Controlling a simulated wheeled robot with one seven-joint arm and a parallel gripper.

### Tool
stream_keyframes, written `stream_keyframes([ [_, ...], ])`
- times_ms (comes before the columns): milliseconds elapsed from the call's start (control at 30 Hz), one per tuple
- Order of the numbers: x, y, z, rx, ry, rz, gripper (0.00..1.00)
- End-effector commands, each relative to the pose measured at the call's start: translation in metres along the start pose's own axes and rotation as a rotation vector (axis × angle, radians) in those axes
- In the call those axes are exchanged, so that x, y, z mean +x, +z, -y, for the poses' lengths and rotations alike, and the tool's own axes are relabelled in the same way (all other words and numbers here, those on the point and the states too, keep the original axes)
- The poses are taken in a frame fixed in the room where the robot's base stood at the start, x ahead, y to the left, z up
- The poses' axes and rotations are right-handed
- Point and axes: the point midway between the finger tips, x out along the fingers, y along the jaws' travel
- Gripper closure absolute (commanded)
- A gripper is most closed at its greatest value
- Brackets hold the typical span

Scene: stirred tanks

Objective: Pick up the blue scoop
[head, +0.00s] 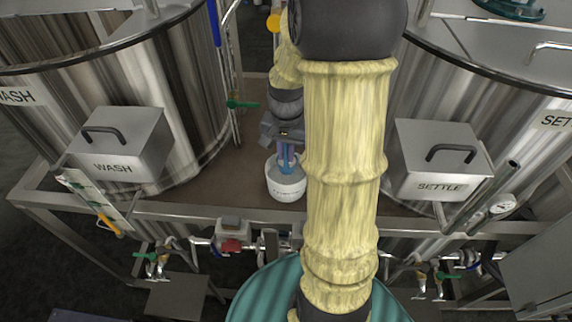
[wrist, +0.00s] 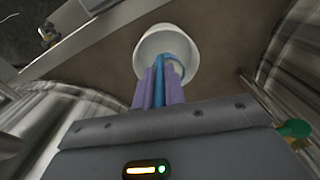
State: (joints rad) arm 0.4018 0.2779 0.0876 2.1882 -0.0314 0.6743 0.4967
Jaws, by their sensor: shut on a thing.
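My gripper (head: 286,160) is between the two big tanks, pointing down at a white tub (head: 287,188). In the wrist view its purple fingers (wrist: 158,88) are shut on the blue scoop (wrist: 160,82), whose handle lies between them. The scoop's lower part reaches into the mouth of the white tub (wrist: 150,42), and its end is partly hidden by the fingers. In the head view the scoop (head: 285,152) shows only as a thin blue strip between the fingers. The tub stands upright on the brown deck (head: 245,190).
The WASH tank (head: 150,70) stands left and the SETTLE tank (head: 440,85) right. Lidded boxes marked WASH (head: 120,145) and SETTLE (head: 437,158) flank the deck. A green-handled valve (head: 243,104) is close left of my gripper.

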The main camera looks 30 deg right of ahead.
Motion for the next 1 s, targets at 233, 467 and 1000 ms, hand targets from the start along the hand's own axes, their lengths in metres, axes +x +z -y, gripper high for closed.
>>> stream_keyframes([
  [233,-0.019,0.0,0.0,0.001,-0.001,-0.001,1.0],
  [467,-0.019,0.0,0.0,0.001,0.0,0.0,1.0],
  [1000,-0.02,-0.001,0.001,0.0,0.0,0.0,1.0],
])
